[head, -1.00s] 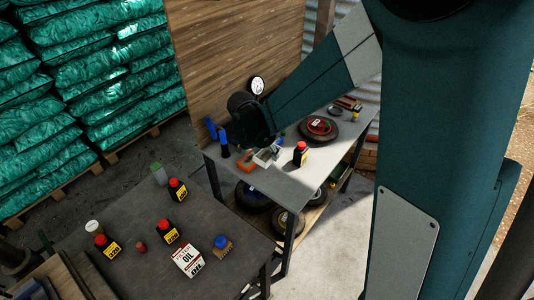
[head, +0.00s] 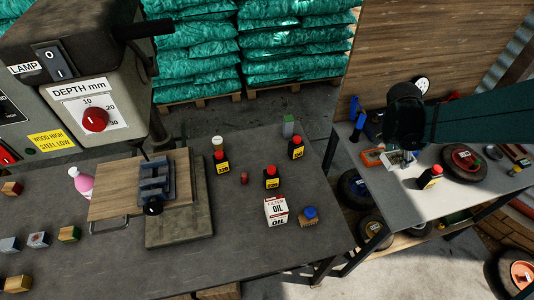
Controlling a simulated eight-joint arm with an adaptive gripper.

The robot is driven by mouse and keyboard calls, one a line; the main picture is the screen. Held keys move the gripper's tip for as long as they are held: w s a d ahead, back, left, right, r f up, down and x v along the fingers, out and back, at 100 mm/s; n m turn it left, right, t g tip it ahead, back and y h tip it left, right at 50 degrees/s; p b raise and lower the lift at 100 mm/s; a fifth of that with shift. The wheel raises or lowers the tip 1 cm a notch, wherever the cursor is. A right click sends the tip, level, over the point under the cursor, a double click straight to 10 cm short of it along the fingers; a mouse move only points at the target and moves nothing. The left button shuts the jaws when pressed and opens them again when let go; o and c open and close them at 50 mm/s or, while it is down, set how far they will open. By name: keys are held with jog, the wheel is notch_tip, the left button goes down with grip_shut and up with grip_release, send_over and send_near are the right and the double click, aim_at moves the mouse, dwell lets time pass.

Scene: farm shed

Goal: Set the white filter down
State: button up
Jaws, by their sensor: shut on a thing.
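My gripper (head: 402,152) is at the end of my dark green arm, low over the left part of the grey table at right. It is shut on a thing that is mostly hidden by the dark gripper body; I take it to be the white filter. Pale shapes show around the fingertips, beside a small pale tray, and I cannot tell which is the filter or whether it touches the table. A white box (head: 276,210) marked FILTER OIL stands upright on the dark workbench, far left of my gripper.
On the grey table (head: 395,192) are an orange box (head: 372,157), a black bottle with a red cap (head: 430,177) and a red-hubbed wheel (head: 466,162). The dark workbench (head: 240,258) holds several bottles. A drill press (head: 90,80) stands at left.

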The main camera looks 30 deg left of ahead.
aim_at(398, 157)
notch_tip(398, 157, up, 4)
jog(key=shift+r, duration=0.25)
jog(key=a+n+b, duration=0.1)
jog(key=a+n, duration=0.1)
jog(key=a, duration=2)
jog(key=s+a+n+b, duration=0.1)
jog(key=s+a, duration=0.3)
jog(key=a, duration=0.6)
jog(key=s+a+n+y, duration=0.1)
jog(key=s+a, duration=0.3)
jog(key=a, duration=0.6)
jog(key=s+a+b, duration=0.1)
jog(key=s+a, duration=0.3)
jog(key=a, duration=0.5)
notch_tip(398, 157, down, 11)
jog(key=t, duration=0.1)
jog(key=shift+s+a+n, duration=0.3)
jog(key=shift+a, duration=0.1)
jog(key=shift+f, duration=0.1)
jog(key=shift+f+b, duration=0.65)
jog(key=shift+f, duration=2.35)
